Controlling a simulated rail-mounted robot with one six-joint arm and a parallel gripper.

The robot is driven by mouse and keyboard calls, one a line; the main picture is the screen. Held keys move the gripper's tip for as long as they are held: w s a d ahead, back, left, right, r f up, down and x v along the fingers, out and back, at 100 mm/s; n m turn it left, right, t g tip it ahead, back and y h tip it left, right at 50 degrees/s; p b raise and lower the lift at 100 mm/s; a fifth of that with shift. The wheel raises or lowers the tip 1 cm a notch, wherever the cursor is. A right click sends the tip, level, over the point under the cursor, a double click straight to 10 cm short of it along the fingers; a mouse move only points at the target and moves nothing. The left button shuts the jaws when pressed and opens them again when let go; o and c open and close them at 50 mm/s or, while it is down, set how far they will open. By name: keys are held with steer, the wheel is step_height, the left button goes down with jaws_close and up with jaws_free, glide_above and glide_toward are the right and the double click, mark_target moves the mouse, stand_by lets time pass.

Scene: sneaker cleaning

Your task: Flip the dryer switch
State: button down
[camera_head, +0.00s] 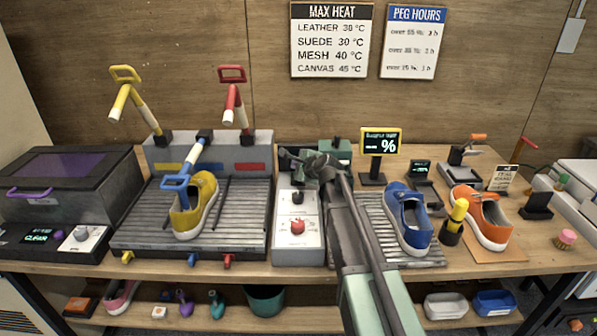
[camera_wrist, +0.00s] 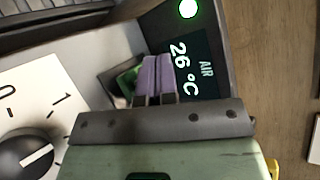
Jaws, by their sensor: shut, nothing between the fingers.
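The control box (camera_head: 284,235) stands between the ribbed dryer bed and the rack on its right. It has a red knob (camera_head: 297,227) and a black control (camera_head: 297,197) behind it. My gripper (camera_head: 308,166) is over the rear of this box. In the wrist view my gripper (camera_wrist: 153,82) shows closed purple fingers in front of a dark display (camera_wrist: 205,65) reading AIR 26 °C, with a lit green light (camera_wrist: 188,9). A dark and green part (camera_wrist: 127,82) lies beside the fingers, partly hidden; I cannot tell whether they touch it. A black dial (camera_wrist: 25,155) is at lower left.
The yellow shoe (camera_head: 195,207) is on the dryer bed (camera_head: 140,232). Raised yellow (camera_head: 135,104) and red (camera_head: 233,105) handles stand behind it. The blue shoe (camera_head: 408,219) and orange shoe (camera_head: 482,216) are right of my arm. A green box (camera_head: 336,151) is behind my gripper.

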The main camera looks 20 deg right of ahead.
mark_target(298, 183)
steer(key=r+p, duration=0.1)
steer(key=s+r+p, duration=0.1)
steer(key=r+p, duration=0.1)
steer(key=s+r+p, duration=0.1)
steer(key=shift+a+r+p, duration=0.25)
steer(key=shift+r+p, duration=0.05)
